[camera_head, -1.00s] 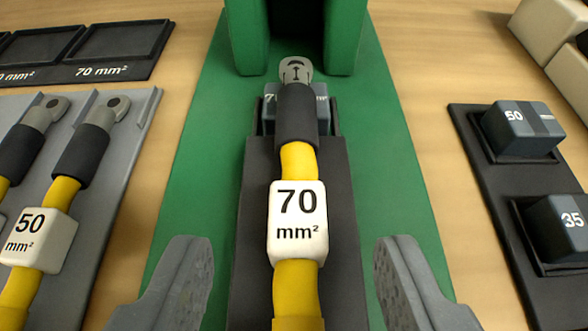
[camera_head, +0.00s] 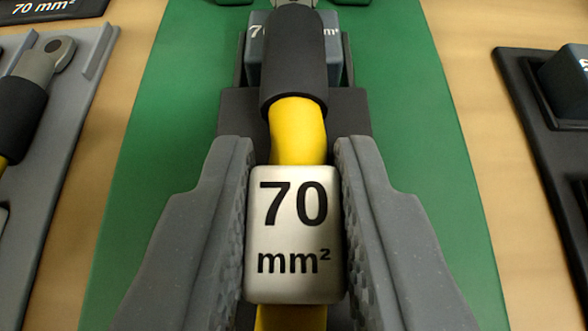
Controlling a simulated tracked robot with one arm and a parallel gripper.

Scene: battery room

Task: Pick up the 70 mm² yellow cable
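The 70 mm² yellow cable (camera_head: 297,130) lies along the middle of the picture. It has a white label block (camera_head: 294,235) reading "70 mm²", a black sleeve (camera_head: 293,60) and a grey lug at the top, cut by the picture edge. My gripper (camera_head: 294,160) has its two grey fingers on either side of the label block, close against both its sides. The cable lies over a dark holder on the green base. Its lower end is hidden below the picture edge.
The green base (camera_head: 180,130) fills the middle. A dark block marked 70 (camera_head: 256,65) sits under the sleeve. A grey tray (camera_head: 60,130) with another cable (camera_head: 20,115) is at left. A dark rack (camera_head: 520,90) with a block is at right.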

